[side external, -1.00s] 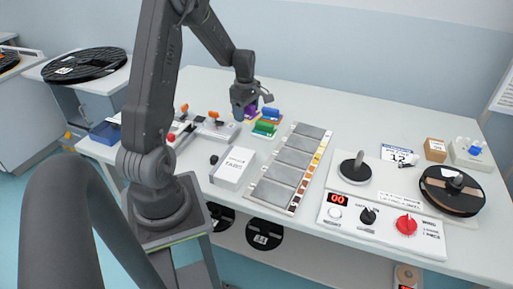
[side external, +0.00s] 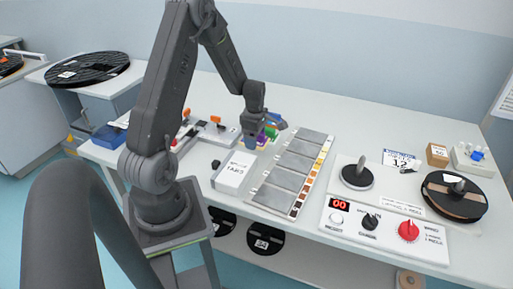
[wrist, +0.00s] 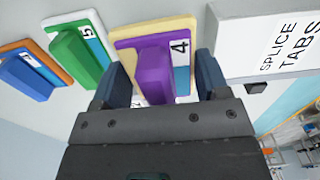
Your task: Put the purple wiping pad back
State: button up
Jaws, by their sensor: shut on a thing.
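The purple wiping pad (wrist: 155,75) is a purple block on a cream plate marked 4, seen in the wrist view. My gripper (wrist: 162,85) is shut on it, with one dark finger on each side. In the side external view my gripper (side external: 252,142) points down low over the table, and a bit of the purple pad shows beside its fingers. Whether the pad touches the table is hidden.
The green pad (wrist: 80,60), marked 5, and the blue pad (wrist: 27,77) stand beside the purple one. The white splice tabs box (side external: 235,172) is close on the other side. A grey panelled strip (side external: 293,172) lies to the right.

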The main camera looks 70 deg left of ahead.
aim_at(256, 153)
jog(key=shift+w+d+f, duration=0.15)
jog(key=shift+w+f, duration=0.05)
jog(key=shift+f, duration=1.95)
jog(key=shift+f, duration=0.1)
jog(key=o, duration=0.6)
